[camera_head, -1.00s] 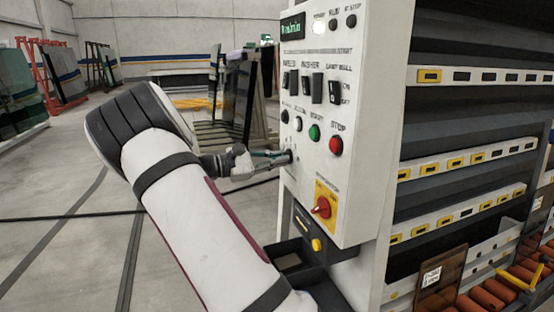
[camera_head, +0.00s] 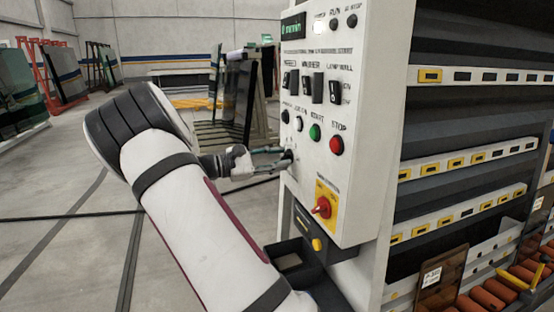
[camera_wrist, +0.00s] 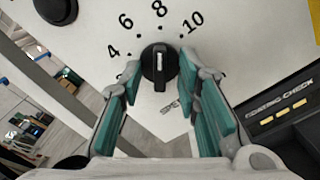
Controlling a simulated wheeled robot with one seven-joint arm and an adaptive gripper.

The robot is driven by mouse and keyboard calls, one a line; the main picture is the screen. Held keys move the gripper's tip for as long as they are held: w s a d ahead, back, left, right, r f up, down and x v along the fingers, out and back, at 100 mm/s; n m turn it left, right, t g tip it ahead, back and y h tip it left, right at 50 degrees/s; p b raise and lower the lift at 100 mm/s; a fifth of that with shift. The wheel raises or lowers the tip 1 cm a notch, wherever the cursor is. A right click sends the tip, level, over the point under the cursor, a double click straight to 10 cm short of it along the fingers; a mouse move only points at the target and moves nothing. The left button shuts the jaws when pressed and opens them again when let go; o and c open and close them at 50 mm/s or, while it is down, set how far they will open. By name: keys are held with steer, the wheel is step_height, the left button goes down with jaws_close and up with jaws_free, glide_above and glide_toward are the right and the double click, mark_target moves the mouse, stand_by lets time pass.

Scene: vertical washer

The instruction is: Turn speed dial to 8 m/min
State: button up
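The speed dial (camera_wrist: 159,68) is a round black knob on the white panel, with a white pointer line. In the wrist view the line points up, close to the 8 mark; 4, 6 and 10 also show around it. My gripper (camera_wrist: 158,82) has its two teal-padded fingers apart, one on each side of the dial. I see no clear grip, though the tips are near the knob's sides. In the head view my gripper (camera_head: 288,160) reaches the panel's lower left edge and mostly hides the dial (camera_head: 289,154).
A dark tray (camera_head: 290,262) sits under my gripper. Open floor lies left.

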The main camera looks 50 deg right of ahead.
steer(key=v, duration=1.2)
stand_by(0.3)
